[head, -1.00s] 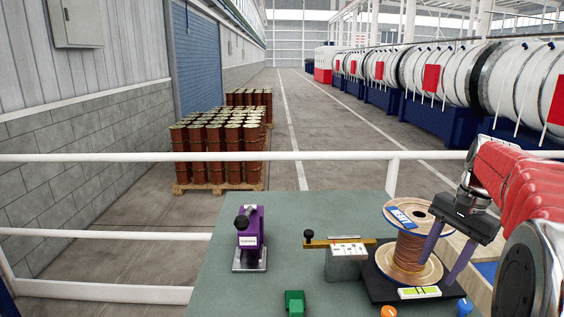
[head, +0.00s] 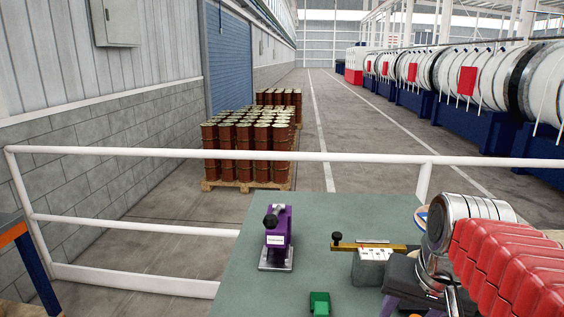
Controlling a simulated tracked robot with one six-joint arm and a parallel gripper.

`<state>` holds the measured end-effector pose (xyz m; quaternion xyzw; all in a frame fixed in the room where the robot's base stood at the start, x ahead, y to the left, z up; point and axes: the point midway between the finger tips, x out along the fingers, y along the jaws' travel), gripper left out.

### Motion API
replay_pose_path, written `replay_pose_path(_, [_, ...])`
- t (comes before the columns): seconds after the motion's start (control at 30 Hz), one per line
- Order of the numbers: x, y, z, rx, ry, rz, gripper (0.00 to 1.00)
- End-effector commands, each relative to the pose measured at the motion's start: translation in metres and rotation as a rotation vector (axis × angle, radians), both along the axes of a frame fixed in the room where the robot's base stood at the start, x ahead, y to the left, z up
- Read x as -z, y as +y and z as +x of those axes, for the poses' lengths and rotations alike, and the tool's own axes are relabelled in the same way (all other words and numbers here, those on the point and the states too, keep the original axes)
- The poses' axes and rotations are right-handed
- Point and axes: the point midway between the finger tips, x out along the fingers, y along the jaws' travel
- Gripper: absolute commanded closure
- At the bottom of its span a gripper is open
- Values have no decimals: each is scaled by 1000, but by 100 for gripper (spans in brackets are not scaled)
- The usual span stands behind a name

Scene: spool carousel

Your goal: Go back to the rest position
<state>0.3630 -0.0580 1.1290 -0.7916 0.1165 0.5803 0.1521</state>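My gripper (head: 408,303) is at the bottom right of the head view, over the near right part of the green table (head: 245,250). Its dark body faces down, and its purple fingers stand apart; their tips are cut off by the picture's bottom edge. I see nothing held between the parts of the fingers that show.
A purple tool on a metal base (head: 277,240) stands on the table's left part. A grey block (head: 370,267) with a brass bar (head: 375,245) sits near my gripper. A green block (head: 319,303) lies in front. A white railing (head: 330,156) runs behind the table.

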Motion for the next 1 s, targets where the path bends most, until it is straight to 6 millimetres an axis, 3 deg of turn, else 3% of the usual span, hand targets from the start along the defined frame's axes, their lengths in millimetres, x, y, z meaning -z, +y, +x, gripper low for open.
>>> replay_pose_path(0.2, [16,29,-30,-157,-79,-62,54])
replay_pose_path(0.5, [41,56,-61,-334,-170,-132,54])
replay_pose_path(1.0, [45,58,-64,-359,-184,-143,54])
